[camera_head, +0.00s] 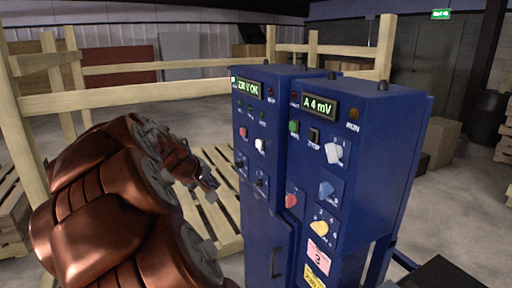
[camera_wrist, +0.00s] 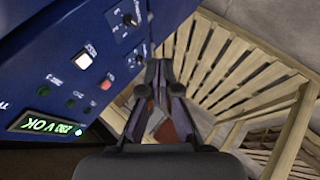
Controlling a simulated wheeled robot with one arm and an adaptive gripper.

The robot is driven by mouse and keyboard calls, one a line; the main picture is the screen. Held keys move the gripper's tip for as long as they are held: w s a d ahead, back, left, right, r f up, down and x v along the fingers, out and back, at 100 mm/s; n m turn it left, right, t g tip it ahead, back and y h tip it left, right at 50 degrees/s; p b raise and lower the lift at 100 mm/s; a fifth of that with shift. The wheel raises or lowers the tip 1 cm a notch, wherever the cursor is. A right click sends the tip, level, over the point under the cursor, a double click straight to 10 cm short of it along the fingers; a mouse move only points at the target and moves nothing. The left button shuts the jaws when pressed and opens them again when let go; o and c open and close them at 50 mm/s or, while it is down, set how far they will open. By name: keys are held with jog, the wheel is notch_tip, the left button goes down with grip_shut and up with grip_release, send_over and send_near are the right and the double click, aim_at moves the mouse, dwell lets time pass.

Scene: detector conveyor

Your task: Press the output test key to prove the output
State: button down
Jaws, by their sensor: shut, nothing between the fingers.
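Two blue control cabinets stand side by side. The left cabinet (camera_head: 268,225) has a lit display reading "230 V OK" (camera_head: 247,89). Below it are small green lamps, a red button (camera_head: 243,134) and a white button (camera_head: 260,146). The wrist view shows this face upside down, with the white button (camera_wrist: 83,60) and red button (camera_wrist: 106,83). The right cabinet (camera_head: 385,150) has a display reading "A 4 mV" (camera_head: 319,107), a green button (camera_head: 294,127) and a dark button (camera_head: 314,135). I cannot read which is the output test key. My gripper (camera_head: 211,190) is shut and empty, left of the left cabinet, apparently apart from it.
The right cabinet also carries a white knob (camera_head: 334,153), blue knob (camera_head: 327,191), red knob (camera_head: 291,200) and yellow knob (camera_head: 319,229). A wooden rail fence (camera_head: 150,98) runs behind. A wooden pallet (camera_head: 223,215) lies on the floor behind my gripper.

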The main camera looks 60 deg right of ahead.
aim_at(259, 144)
jog(key=w+d+r+n+h, duration=0.1)
jog(key=w+d+h, duration=0.1)
jog(key=d, duration=0.6)
jog(key=w+d+r+n+h, duration=0.1)
jog(key=w+d, duration=0.4)
jog(key=d, duration=0.2)
jog(key=shift+w+d+r+t+h, duration=0.15)
jog(key=shift+w+d+t+h, duration=0.15)
jog(key=shift+d+t+h, duration=0.1)
jog(key=s+d+p, duration=0.2)
jog(key=s+d, duration=0.3)
jog(key=d, duration=0.2)
jog(key=shift+d, duration=0.15)
dwell(0.8)
jog(key=shift+s+d, duration=0.25)
jog(key=shift+d, duration=0.1)
jog(key=shift+s+d+b, duration=0.3)
jog(key=shift+d+b, duration=0.05)
jog(key=shift+d, duration=0.1)
dwell(0.9)
jog(key=shift+w+a, duration=0.1)
dwell(0.3)
jog(key=shift+w+a+b, duration=0.4)
jog(key=shift+a+b, duration=0.05)
jog(key=shift+a, duration=0.25)
